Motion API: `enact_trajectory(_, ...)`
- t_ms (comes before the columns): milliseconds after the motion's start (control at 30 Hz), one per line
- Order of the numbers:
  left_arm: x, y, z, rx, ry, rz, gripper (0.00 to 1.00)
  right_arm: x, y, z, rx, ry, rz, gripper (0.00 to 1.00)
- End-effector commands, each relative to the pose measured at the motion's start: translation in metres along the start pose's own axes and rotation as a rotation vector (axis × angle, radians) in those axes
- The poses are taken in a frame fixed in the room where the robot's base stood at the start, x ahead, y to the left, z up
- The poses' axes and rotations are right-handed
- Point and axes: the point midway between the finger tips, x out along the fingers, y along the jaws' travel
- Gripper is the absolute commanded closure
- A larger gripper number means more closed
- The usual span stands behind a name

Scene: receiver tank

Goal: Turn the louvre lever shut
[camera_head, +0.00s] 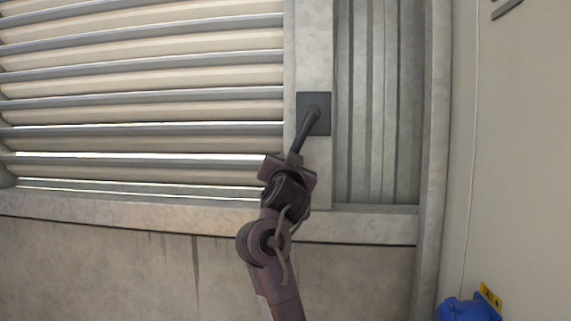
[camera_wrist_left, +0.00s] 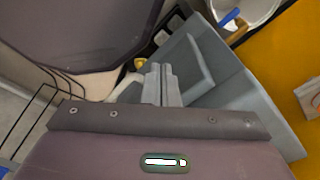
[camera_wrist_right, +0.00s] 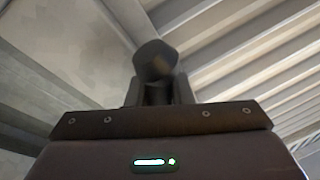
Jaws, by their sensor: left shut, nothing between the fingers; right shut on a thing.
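The louvre lever (camera_head: 308,128) is a dark handle on a square dark plate (camera_head: 322,100) fixed to the post right of the louvre slats (camera_head: 140,82). It points down and slightly left from its pivot. Light gaps show between the lower slats. My right gripper (camera_head: 293,160) is shut on the lever's lower end, which it partly hides. In the right wrist view the lever's blunt dark end (camera_wrist_right: 155,60) stands between the fingers (camera_wrist_right: 157,92). My left gripper (camera_wrist_left: 163,85) is shut and empty, seen only in the left wrist view, away from the lever.
A concrete sill (camera_head: 120,208) runs below the slats. Ribbed panelling (camera_head: 375,100) is right of the post, then a pale wall (camera_head: 515,150). A blue object (camera_head: 466,309) is at the bottom right. Grey bin-like shapes (camera_wrist_left: 200,62) and a yellow surface (camera_wrist_left: 285,50) lie near my left gripper.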

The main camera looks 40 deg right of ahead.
Motion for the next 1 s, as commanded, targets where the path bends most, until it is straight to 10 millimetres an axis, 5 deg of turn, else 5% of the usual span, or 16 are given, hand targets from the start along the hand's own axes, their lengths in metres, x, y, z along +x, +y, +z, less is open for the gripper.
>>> enact_trajectory(267, 0.000, -0.001, 0.000, 0.000, 0.000, -0.001, 1.00, 0.000, 0.001, 0.003, -0.006, -0.006, 0.002, 1.00)
enact_trajectory(300, 0.000, -0.001, 0.000, 0.000, 0.000, -0.001, 1.00, 0.000, 0.001, 0.003, -0.006, -0.006, 0.002, 0.75)
enact_trajectory(433, 0.000, -0.001, 0.000, -0.001, 0.000, -0.001, 1.00, 0.000, 0.001, 0.003, -0.004, -0.004, 0.002, 0.59)
enact_trajectory(767, 0.002, -0.001, 0.000, -0.001, 0.000, -0.001, 1.00, -0.003, 0.000, 0.002, -0.001, -0.001, 0.001, 0.59)
enact_trajectory(1000, 0.017, -0.001, 0.002, -0.001, -0.001, -0.002, 1.00, -0.040, 0.001, 0.002, 0.001, 0.002, -0.001, 0.59)
